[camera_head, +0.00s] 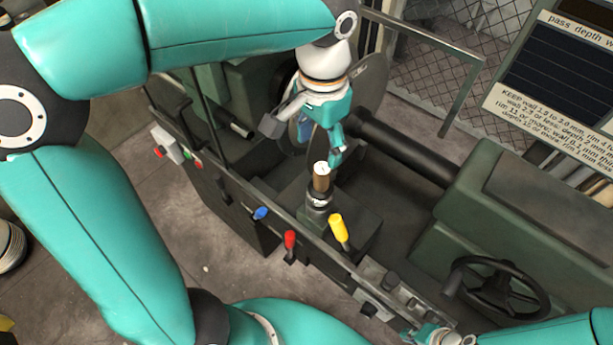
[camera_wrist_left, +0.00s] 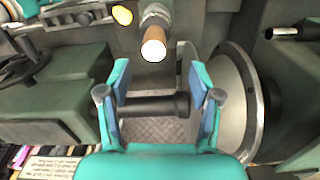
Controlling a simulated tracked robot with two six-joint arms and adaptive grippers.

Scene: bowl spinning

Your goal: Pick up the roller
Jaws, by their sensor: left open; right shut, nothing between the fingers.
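The roller appears to be the short upright piece with a tan-brown grip (camera_head: 321,180) and a pale top, standing in a dark metal holder on the machine's carriage. It also shows in the left wrist view (camera_wrist_left: 153,46), beyond my fingertips and between their lines. My left gripper (camera_head: 320,146) is open and empty, just above and behind the roller in the head view. Its two blue-padded fingers (camera_wrist_left: 158,80) are spread wide, with no contact visible. My right gripper (camera_head: 432,334) is at the bottom edge of the head view, shut and empty, partly cut off.
Blue (camera_head: 260,213), red (camera_head: 290,240) and yellow (camera_head: 338,228) levers stand near the roller's holder. A dark horizontal bar (camera_head: 405,150) and a large disc (camera_head: 368,90) lie close to my left gripper. A handwheel (camera_head: 500,287) is at the right.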

